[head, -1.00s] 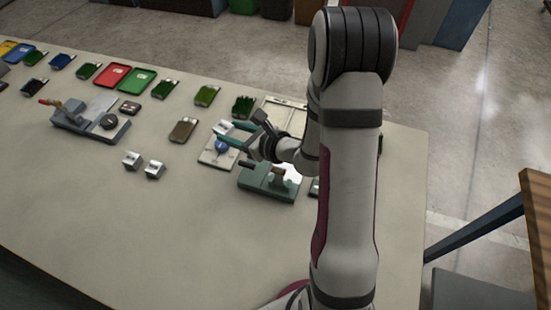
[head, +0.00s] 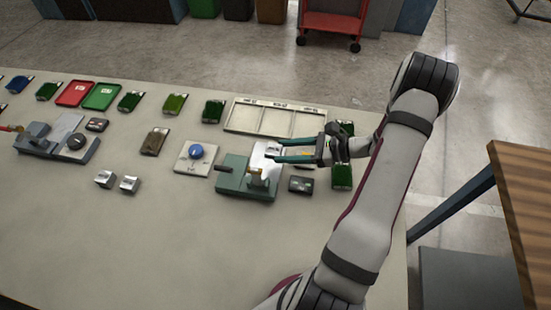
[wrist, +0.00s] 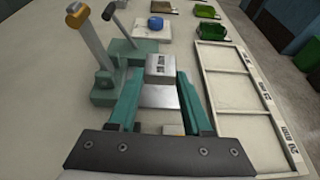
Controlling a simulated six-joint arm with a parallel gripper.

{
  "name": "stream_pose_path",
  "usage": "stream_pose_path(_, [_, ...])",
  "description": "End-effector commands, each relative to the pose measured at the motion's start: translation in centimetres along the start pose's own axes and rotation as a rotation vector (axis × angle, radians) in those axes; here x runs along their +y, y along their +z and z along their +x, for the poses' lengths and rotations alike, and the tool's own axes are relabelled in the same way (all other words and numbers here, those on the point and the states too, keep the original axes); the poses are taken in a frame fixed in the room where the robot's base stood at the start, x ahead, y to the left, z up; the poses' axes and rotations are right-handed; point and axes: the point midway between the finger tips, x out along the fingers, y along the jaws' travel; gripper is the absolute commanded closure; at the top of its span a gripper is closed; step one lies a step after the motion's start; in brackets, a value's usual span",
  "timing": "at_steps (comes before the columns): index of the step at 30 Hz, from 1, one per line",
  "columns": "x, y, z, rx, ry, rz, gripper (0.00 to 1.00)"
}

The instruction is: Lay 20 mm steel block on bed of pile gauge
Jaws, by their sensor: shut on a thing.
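My gripper (head: 275,150) is shut on a steel block (head: 272,150), held between its teal fingertips. The block also shows in the wrist view (wrist: 160,68), with dark markings on its face. It is over or beside the bright metal plate (wrist: 158,97) of a green lever device (head: 235,178); I cannot tell whether it touches the plate. The device has a brass-coloured post and a dark lever. A grey device with a round dial (head: 76,142) stands at the left. Neither device bears a readable name, so I cannot tell which is the pile gauge.
A white plate with a blue knob (head: 197,152) is left of the green device. A sectioned tray (head: 232,114) lies behind, with several turf samples around. The table's front is clear.

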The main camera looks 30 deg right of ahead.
Motion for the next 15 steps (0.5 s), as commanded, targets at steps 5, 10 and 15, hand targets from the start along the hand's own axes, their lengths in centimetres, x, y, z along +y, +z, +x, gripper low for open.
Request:
stream_pose_path(5, [-0.4,-0.7,3.0,0.0,0.0,0.001,1.0])
stream_pose_path(10, [-0.5,-3.6,4.3,-0.001,-0.001,0.003,1.0])
stream_pose_path(15, [-0.5,-4.2,4.6,0.0,-0.002,0.0,1.0])
